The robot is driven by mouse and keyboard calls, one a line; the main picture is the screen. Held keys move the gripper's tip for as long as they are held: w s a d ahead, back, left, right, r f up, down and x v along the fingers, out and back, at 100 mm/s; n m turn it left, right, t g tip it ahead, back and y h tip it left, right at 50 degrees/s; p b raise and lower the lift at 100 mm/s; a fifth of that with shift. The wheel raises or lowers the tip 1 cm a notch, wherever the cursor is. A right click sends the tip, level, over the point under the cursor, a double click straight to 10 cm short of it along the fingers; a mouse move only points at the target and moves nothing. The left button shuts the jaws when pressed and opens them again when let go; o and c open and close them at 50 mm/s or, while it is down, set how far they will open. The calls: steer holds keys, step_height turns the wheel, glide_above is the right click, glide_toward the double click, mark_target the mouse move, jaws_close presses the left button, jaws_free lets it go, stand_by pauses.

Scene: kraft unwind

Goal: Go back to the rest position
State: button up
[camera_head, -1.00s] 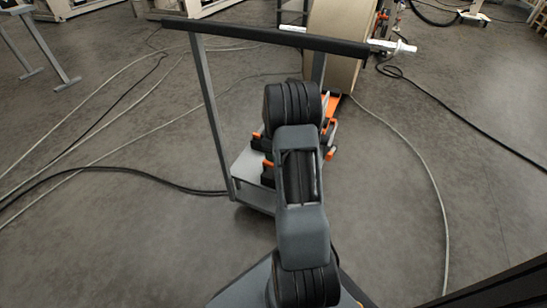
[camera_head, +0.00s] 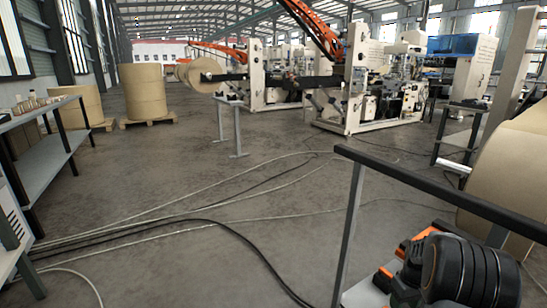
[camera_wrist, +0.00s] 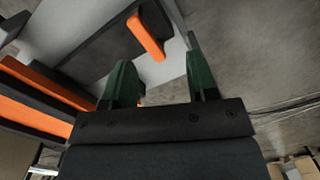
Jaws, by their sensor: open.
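My gripper (camera_wrist: 158,68) shows in the wrist view with its two green fingers apart and nothing between them. Beyond the fingers are a light grey surface and a dark panel with an orange handle-like piece (camera_wrist: 146,37). Orange and dark bars (camera_wrist: 45,92) lie close on the left of that view. In the head view my arm's black joint shows at the lower right; the gripper itself is not visible there.
A black bar on grey posts (camera_head: 440,190) stands by my arm, with a large kraft roll (camera_head: 515,175) behind it. Cables (camera_head: 170,225) cross the floor. A grey shelf table (camera_head: 45,160) stands left, kraft rolls (camera_head: 143,92) behind. Machines (camera_head: 370,95) stand at the back. Mid-floor is otherwise open.

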steer(key=s+a+r+m+t, duration=0.1)
steer(key=s+a+r, duration=0.6)
steer(key=a, duration=0.4)
steer(key=s+a+r+t, duration=0.2)
steer(key=s+a+r, duration=0.5)
steer(key=a, duration=0.5)
steer(key=shift+s+a+r+m, duration=0.15)
steer(key=shift+s+r+m, duration=0.05)
steer(key=shift+m, duration=0.2)
steer(key=shift+a+r, duration=0.1)
steer(key=shift+a, duration=0.1)
steer(key=shift+c, duration=0.4)
